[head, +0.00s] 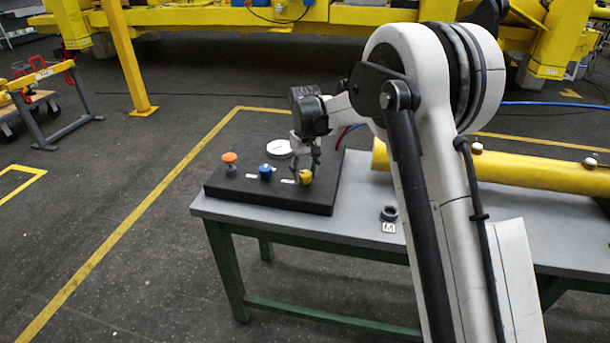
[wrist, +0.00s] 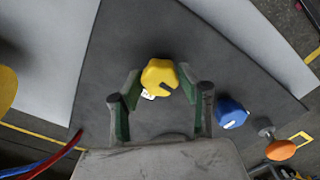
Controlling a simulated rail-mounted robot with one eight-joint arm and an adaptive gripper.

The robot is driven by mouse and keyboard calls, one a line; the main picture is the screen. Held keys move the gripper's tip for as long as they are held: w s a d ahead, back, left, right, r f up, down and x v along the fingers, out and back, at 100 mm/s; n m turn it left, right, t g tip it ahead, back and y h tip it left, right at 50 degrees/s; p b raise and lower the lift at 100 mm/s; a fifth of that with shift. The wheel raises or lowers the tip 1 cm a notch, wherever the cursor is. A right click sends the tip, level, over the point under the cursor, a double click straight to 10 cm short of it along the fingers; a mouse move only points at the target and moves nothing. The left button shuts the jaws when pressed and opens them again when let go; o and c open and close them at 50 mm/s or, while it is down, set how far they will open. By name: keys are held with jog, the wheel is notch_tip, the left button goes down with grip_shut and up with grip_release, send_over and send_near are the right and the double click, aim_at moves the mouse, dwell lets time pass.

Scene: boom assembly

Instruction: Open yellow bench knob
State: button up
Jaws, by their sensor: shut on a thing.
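The yellow knob (head: 306,177) stands on the black panel (head: 262,203) on the grey bench. It also shows in the wrist view (wrist: 160,75), with a dark mark on its top. My gripper (head: 305,170) reaches down onto the yellow knob, and its fingers are shut on it from both sides. In the wrist view my gripper (wrist: 158,88) has its green-padded fingers on the left and right of the knob. The far side of the knob is partly hidden by the fingers in the head view.
On the panel are a blue knob (head: 265,171), an orange knob (head: 230,163) and a white disc (head: 279,148). A dark ring (head: 389,214) lies near an "M" label on the bench. A yellow pipe (head: 540,175) lies along the bench's right part.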

aim_at(305, 173)
jog(key=shift+n, duration=0.6)
jog(key=o, duration=1.2)
jog(key=shift+c, duration=0.2)
notch_tip(305, 173, up, 12)
